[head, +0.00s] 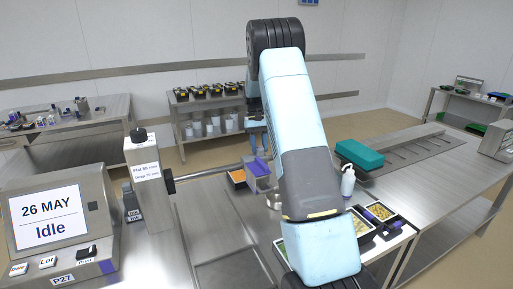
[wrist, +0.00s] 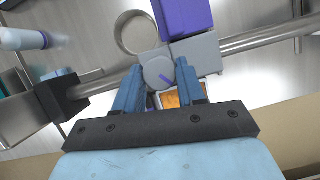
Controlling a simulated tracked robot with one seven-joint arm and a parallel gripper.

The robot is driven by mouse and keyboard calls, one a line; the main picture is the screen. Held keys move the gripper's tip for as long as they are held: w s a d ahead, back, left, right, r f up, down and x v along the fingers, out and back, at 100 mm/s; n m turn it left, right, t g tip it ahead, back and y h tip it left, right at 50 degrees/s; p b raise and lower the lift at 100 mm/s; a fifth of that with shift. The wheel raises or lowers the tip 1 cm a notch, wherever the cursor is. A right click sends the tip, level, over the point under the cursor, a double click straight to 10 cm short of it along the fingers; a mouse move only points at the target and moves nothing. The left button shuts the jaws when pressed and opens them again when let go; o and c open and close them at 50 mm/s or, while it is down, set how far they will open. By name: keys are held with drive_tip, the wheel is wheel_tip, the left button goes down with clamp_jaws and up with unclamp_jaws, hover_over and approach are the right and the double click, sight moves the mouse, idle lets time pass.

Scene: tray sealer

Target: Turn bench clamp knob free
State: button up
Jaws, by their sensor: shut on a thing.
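The clamp knob (wrist: 157,71) is a grey rounded piece with a purple pointer line, seen in the wrist view. It sits on the grey clamp body (wrist: 197,55), which is on a steel rail (wrist: 258,38). My gripper (wrist: 158,84) has its two blue fingers on either side of the knob and is shut on it. In the head view my gripper (head: 262,146) reaches down to the clamp (head: 257,180) with its purple block (head: 259,167). The knob itself is hidden there by the fingers and arm.
A post labelled with heights (head: 150,190) stands left of the clamp, near a screen reading "26 MAY Idle" (head: 48,221). A white bottle (head: 347,181), a teal box (head: 359,154) and food trays (head: 380,212) are to the right. An orange-filled tray (head: 238,177) lies beside the clamp.

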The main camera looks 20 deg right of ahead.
drive_tip(key=n+h, duration=0.2)
drive_tip(key=n, duration=0.3)
drive_tip(key=shift+n, duration=0.3)
drive_tip(key=shift+a+n+t+h, duration=0.1)
drive_tip(key=shift+n+t+h, duration=0.25)
drive_tip(key=shift+n, duration=0.6)
drive_tip(key=shift+a+n+t+h, duration=0.1)
drive_tip(key=shift+n+t+h, duration=0.2)
drive_tip(key=shift+n, duration=0.65)
drive_tip(key=o, duration=1.1)
drive_tip(key=shift+c, duration=0.2)
drive_tip(key=v, duration=0.8)
drive_tip(key=shift+a+f, duration=0.1)
drive_tip(key=shift+f, duration=0.05)
